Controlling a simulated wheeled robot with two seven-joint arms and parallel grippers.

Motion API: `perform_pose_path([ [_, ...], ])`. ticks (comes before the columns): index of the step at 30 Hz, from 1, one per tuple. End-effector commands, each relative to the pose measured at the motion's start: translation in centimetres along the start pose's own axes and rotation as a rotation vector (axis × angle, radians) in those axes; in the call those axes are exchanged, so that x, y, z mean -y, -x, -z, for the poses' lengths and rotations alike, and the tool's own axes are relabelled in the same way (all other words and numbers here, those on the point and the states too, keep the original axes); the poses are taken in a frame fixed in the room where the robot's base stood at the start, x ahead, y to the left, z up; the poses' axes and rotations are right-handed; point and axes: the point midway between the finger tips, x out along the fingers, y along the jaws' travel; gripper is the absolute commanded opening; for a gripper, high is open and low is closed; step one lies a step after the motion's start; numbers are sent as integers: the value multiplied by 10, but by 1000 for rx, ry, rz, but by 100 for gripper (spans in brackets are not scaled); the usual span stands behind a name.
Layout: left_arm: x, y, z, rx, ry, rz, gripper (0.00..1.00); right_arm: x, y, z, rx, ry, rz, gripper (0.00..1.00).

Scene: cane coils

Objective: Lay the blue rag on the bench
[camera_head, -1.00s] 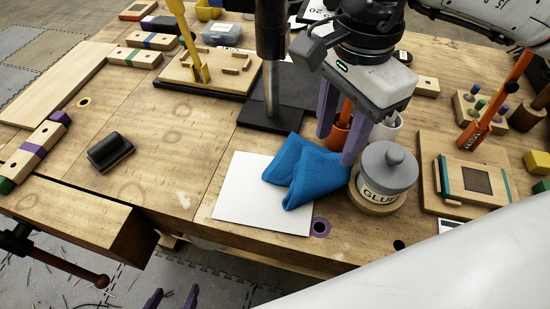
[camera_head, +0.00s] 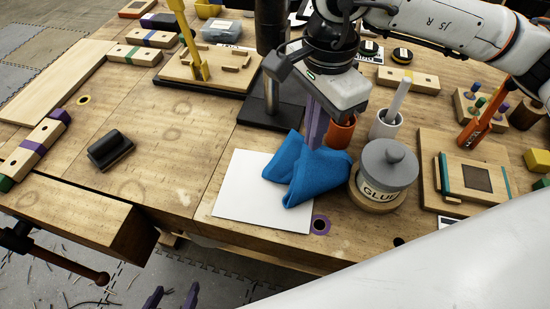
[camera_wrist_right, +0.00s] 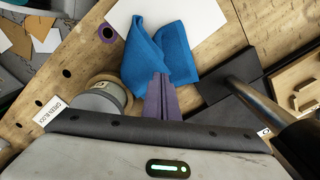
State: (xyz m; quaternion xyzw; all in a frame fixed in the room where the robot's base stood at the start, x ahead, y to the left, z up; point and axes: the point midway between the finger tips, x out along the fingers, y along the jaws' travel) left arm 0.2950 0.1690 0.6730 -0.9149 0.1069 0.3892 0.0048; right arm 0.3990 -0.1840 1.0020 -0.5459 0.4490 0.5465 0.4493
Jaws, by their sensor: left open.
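The blue rag (camera_head: 303,172) lies crumpled on the bench (camera_head: 165,185), partly over a white sheet (camera_head: 240,196) and beside the glue pot (camera_head: 385,170). It also shows in the right wrist view (camera_wrist_right: 140,60). My right gripper (camera_head: 315,140) is above the rag's far edge, its purple fingers close together with their tips at the cloth; it appears shut on the rag. In the right wrist view its fingers (camera_wrist_right: 160,80) meet at the rag, with blue cloth on both sides. My left gripper (camera_head: 173,297) is open and empty, low at the bottom edge in front of the bench.
An orange cup (camera_head: 341,132) and a white cup with a pestle (camera_head: 385,124) stand close behind the rag. A black-based post (camera_head: 270,113) stands at the back. A black block (camera_head: 110,150) lies left. The bench between it and the sheet is clear.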

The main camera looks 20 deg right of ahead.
Motion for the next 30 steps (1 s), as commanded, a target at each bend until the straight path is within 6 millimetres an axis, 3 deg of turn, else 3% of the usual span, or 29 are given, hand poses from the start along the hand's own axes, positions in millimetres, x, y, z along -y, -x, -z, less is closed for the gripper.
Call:
perform_pose_path([
  [5, 1, -6, -6, 0, 0, 0, 61, 0, -9, 0, 0, 0, 0, 0],
  [15, 4, -37, -35, 0, 0, 0, 61, 0, -50, 0, 0, 0, 0, 0],
  [22, 3, -25, -25, 2, 0, 1, 61, 0, -29, 0, 0, 0, 1, 0],
  [30, 1, -2, 0, -3, 0, 1, 61, 0, 26, 0, 0, 0, 3, 0],
])
